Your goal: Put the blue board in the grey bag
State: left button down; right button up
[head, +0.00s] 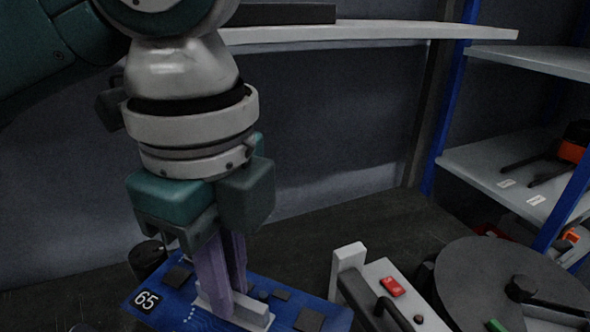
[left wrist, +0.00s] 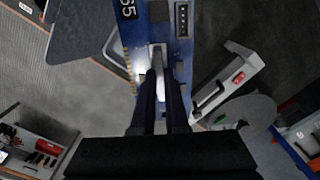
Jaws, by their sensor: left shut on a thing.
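The blue board (head: 178,303) carries a black label reading 65, several dark parts and a light grey block on top. It lies roughly flat at the bottom of the head view and shows at the top of the left wrist view (left wrist: 134,38). My left gripper (head: 229,288) points down with its purple fingers shut on the light block of the board. Its fingers also reach the board in the left wrist view (left wrist: 160,80). I cannot pick out a grey bag with certainty in either view. My right gripper is not in view.
A light grey box (head: 383,270) with a red switch and a dark handle stands right of the board. A dark round disc (head: 480,275) is beyond it. Blue-framed shelves (head: 500,165) hold tools at the right. A pale shelf (head: 370,33) runs along the back wall.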

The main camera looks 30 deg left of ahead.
pick_arm(q)
jog(key=s+f+m+b, duration=0.1)
jog(key=f+m+b, duration=0.1)
jog(key=f, duration=0.6)
jog(key=s+f+m+b, duration=0.2)
jog(key=f+m, duration=0.1)
jog(key=f, duration=0.5)
jog(key=s+f+m+b, duration=0.1)
jog(key=f+m+b, duration=0.1)
jog(key=f, duration=0.6)
jog(key=shift+s+d+m+b, duration=0.2)
jog(key=shift+s+m+b, duration=0.15)
jog(key=shift+m, duration=0.45)
jog(key=shift+f+b, duration=0.75)
jog(key=shift+f, duration=1.15)
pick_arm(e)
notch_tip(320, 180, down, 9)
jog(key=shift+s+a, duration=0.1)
pick_arm(q)
jog(key=shift+f, duration=0.2)
jog(key=c, duration=0.9)
grip_release()
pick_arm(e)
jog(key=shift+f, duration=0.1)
pick_arm(q)
jog(key=shift+r, duration=0.1)
